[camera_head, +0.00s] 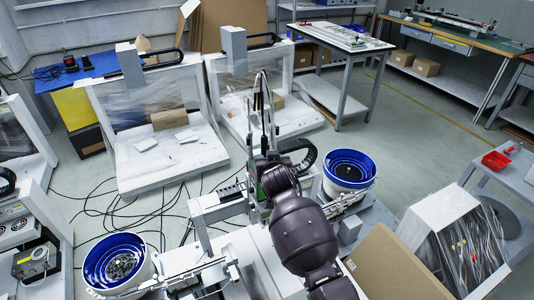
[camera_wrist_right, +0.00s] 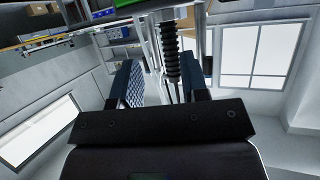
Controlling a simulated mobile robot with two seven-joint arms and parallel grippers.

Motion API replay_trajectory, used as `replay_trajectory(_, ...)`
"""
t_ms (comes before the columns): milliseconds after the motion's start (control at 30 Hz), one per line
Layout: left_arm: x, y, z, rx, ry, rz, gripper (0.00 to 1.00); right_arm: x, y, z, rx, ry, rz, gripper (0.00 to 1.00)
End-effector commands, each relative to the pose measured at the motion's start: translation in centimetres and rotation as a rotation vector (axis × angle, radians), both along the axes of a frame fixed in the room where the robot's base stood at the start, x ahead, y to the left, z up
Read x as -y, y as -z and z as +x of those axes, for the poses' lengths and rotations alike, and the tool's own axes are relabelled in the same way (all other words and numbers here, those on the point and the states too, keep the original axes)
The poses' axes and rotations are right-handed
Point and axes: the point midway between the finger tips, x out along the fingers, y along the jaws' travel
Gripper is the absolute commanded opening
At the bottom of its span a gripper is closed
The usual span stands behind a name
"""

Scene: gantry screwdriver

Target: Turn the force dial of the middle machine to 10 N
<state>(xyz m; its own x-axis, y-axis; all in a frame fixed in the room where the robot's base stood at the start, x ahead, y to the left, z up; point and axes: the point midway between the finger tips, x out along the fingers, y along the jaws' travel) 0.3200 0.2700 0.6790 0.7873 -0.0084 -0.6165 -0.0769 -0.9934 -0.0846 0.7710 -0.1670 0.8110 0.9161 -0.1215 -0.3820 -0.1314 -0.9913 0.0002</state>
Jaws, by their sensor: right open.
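The machine in the middle (camera_head: 205,212) stands at the front centre of the head view, between two bowl feeders. My right arm reaches up over it and hides much of it. My right gripper shows in the right wrist view (camera_wrist_right: 166,88). Its two dark blue pads are apart. A black ribbed rod (camera_wrist_right: 170,58) of a machine shows beyond and between them, and I cannot tell whether they touch it. Part of a green screen (camera_wrist_right: 108,11) shows at the top of that view. I cannot make out the force dial or its reading. My left gripper is out of view.
A blue-lined bowl feeder (camera_head: 349,172) stands right of the middle machine, another (camera_head: 118,268) at its lower left. A cardboard sheet (camera_head: 398,268) leans at the lower right. Black cables (camera_head: 130,218) lie on the floor. Wrapped white machines (camera_head: 165,158) stand behind.

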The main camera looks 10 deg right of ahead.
Motion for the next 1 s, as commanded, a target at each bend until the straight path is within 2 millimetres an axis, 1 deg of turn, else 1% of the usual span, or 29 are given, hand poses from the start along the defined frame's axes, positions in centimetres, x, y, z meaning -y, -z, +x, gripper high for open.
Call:
replay_trajectory(33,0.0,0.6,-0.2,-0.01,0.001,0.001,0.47,0.1,0.9,0.7,-0.006,0.0,-0.001,0.41)
replay_trajectory(100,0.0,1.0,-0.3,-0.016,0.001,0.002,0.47,0.3,1.4,1.6,-0.006,0.0,-0.001,0.41)
replay_trajectory(300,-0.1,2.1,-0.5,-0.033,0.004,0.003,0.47,0.6,2.6,4.3,-0.007,0.0,-0.001,0.41)
replay_trajectory(500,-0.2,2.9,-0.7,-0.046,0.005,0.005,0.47,1.0,3.4,6.6,-0.006,0.0,-0.001,0.41)
replay_trajectory(700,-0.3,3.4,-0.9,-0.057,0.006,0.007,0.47,1.1,3.6,7.9,-0.003,0.0,0.001,0.41)
replay_trajectory(1000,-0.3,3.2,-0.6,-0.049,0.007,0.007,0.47,1.2,3.4,8.1,0.0,0.0,0.001,0.41)
